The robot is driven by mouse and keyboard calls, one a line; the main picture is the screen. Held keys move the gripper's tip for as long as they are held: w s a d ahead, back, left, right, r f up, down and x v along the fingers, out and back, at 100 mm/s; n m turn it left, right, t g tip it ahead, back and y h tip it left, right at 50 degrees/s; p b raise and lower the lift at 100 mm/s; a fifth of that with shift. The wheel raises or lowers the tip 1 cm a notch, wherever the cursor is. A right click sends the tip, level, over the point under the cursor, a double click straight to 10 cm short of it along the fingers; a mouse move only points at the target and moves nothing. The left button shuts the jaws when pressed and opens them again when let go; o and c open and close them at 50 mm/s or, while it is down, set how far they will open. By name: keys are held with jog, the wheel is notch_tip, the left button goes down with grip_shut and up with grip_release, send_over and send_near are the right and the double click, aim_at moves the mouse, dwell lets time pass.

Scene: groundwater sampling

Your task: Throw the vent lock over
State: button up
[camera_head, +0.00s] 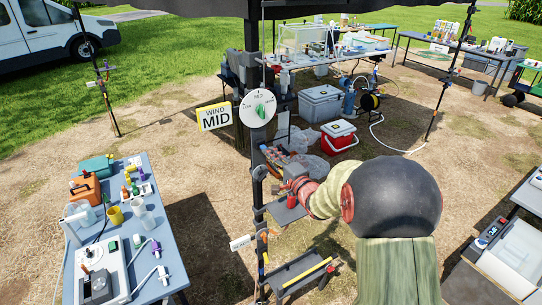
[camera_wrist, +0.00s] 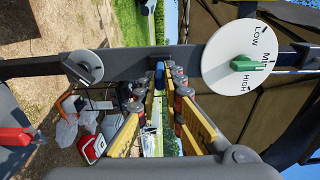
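A dark upright post (camera_head: 256,215) carries a round white dial (camera_head: 258,108) with a green pointer; the wrist view shows this dial (camera_wrist: 248,55), marked LOW, MID and HIGH, at right. A smaller grey disc (camera_wrist: 83,67) with a dark lever sits on the post at left in the wrist view. I cannot tell which part is the vent lock. My gripper (camera_wrist: 160,78) reaches to the post between the disc and dial. A small blue piece (camera_wrist: 159,74) shows between its fingertips; whether they touch it is unclear. In the head view my arm partly hides the gripper (camera_head: 273,157).
A yellow-edged WIND MID sign (camera_head: 214,117) hangs left of the dial. A blue table (camera_head: 170,235) with bottles stands at left. A red cooler (camera_head: 338,137) and grey cooler (camera_head: 320,102) stand behind. A shelf (camera_head: 300,272) is low by the post.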

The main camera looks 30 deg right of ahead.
grip_shut()
jog(key=shift+f, duration=0.1)
jog(key=f+b, duration=0.1)
jog(key=b, duration=0.2)
jog(key=f+t+b, duration=0.1)
jog(key=b, duration=0.2)
jog(key=f+t+b, duration=0.1)
jog(key=b, duration=0.2)
jog(key=shift+w+f+b, duration=0.3)
jog(key=shift+w+f, duration=0.05)
jog(key=shift+r, duration=0.1)
